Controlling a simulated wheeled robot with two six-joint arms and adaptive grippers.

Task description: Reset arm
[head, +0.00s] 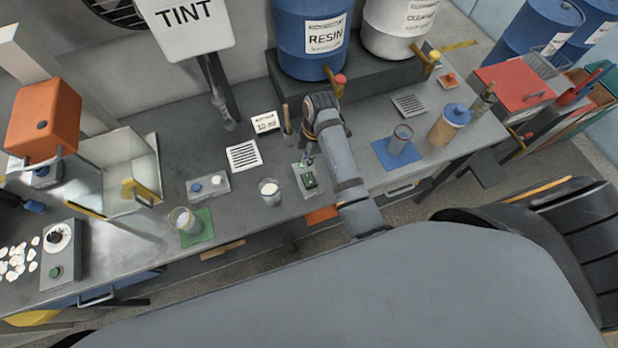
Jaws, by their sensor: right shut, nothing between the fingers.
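My right arm reaches up from the lower middle in the head view and bends at its wrist above the workbench (345,125). My right gripper (309,158) hangs below that wrist, just over a small grey device with a green top (308,180). It is shut and empty. I cannot tell whether its tips touch the device. My left gripper is not in view.
A cup on a blue mat (380,152) and a tan jar (447,127) stand farther right. Blue resin drum (296,45) stands behind; glass-walled box (115,160) stands left.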

